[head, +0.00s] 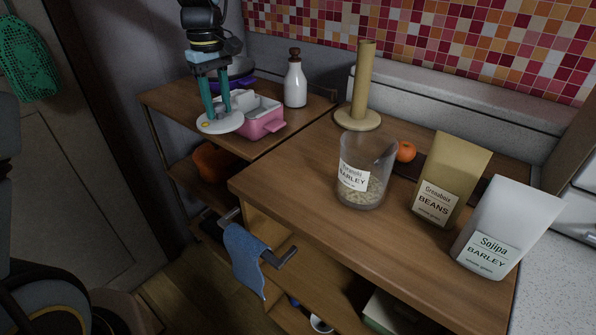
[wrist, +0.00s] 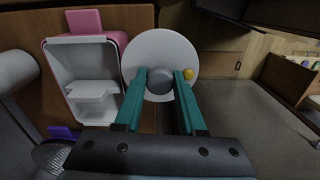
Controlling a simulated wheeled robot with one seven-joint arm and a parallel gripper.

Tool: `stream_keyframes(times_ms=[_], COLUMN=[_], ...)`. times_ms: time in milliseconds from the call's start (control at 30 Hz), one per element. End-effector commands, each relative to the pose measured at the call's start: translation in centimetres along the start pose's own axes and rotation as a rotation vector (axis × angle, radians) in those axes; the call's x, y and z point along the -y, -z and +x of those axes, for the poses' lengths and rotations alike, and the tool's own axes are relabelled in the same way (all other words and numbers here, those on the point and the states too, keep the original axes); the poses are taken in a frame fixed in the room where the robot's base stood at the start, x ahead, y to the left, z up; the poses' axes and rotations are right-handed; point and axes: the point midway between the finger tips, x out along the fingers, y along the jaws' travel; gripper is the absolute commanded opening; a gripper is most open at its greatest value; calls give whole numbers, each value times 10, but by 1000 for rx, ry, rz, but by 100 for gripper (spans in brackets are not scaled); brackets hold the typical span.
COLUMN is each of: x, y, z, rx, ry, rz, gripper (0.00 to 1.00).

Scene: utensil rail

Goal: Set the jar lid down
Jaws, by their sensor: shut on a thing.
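The jar lid (head: 220,124) is a pale round disc with a small yellow spot and a grey knob (wrist: 160,79). My gripper (head: 217,108) is shut on the knob, with a teal finger on each side, also seen in the wrist view (wrist: 163,82). The lid is at the front edge of the left wooden unit's top (head: 165,99), beside the pink box. The gap under it is hard to tell. In the wrist view the lid (wrist: 158,47) partly covers the wood's edge. A clear open jar labelled barley (head: 364,190) stands on the right counter.
The pink box (head: 265,122) with a white inside is close beside the lid. A white bottle (head: 295,83) stands behind it. The right counter (head: 290,180) holds a paper-roll stand (head: 362,85), an orange (head: 405,151) and two labelled bags (head: 447,180). Its front left is bare.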

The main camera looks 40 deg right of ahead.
Motion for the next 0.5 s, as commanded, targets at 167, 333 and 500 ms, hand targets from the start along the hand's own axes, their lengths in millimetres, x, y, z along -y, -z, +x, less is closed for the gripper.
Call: stream_keyframes(times_ms=[167, 333, 500], x=[-48, -69, -75], y=[-79, -142, -171], z=[-21, -30, -35], rx=[-2, -1, 0], ry=[-4, -3, 0], rz=[-28, -67, -88], gripper=[0, 0, 0])
